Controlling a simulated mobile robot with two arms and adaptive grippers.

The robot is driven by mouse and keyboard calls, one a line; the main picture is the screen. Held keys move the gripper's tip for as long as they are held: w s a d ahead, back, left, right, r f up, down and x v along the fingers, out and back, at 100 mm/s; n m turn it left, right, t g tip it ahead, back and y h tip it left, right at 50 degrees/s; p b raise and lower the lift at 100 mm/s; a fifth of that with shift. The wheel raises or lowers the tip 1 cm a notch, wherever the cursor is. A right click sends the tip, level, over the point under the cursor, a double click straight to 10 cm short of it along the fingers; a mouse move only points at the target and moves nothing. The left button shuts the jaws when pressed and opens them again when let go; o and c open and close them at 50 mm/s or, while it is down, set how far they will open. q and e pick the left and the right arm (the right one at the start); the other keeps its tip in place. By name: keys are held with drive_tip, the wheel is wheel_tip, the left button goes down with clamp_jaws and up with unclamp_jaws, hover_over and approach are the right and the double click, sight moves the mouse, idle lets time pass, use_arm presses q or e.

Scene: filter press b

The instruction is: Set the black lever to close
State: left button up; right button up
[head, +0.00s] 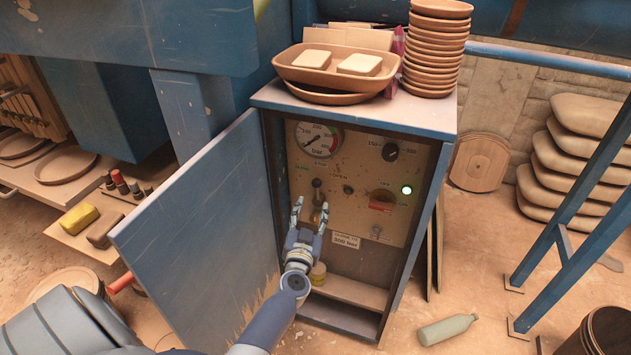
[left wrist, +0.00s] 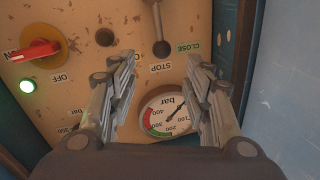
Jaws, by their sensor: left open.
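The black lever (head: 317,187) stands upright on the beige control panel inside the open cabinet, below the pressure gauge. In the left wrist view, where the panel appears upside down, the lever (left wrist: 158,28) has its round end by the STOP label (left wrist: 160,68). The green CLOSE label (left wrist: 187,47) lies to one side of it. My left gripper (head: 310,208) is in front of the panel, just below the lever in the head view. In the left wrist view the gripper (left wrist: 163,62) is open, with the lever's end between its fingertips in the picture; contact cannot be told. My right gripper is not in view.
The open blue door (head: 205,235) stands left of my gripper. The panel also has a gauge (head: 319,139), a black knob (head: 390,151), a red switch (head: 382,200) and a lit green lamp (head: 407,190). Bowls (head: 436,50) are stacked on the cabinet. A bottle (head: 447,329) lies on the floor.

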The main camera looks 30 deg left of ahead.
sight(316, 187)
use_arm(q)
drive_tip(key=b+x, duration=0.1)
drive_tip(key=x, duration=0.4)
drive_tip(key=shift+s+a+r, duration=0.1)
drive_tip(key=shift+a, duration=0.1)
drive_tip(key=b+x, duration=0.1)
drive_tip(key=x, duration=0.3)
drive_tip(key=shift+b, duration=0.3)
drive_tip(key=shift+w+a, duration=0.2)
drive_tip(key=shift+w, duration=0.4)
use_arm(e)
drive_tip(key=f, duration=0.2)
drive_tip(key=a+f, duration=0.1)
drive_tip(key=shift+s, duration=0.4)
use_arm(q)
drive_tip(key=shift+c, duration=0.3)
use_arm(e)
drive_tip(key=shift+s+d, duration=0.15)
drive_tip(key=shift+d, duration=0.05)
use_arm(q)
clamp_jaws()
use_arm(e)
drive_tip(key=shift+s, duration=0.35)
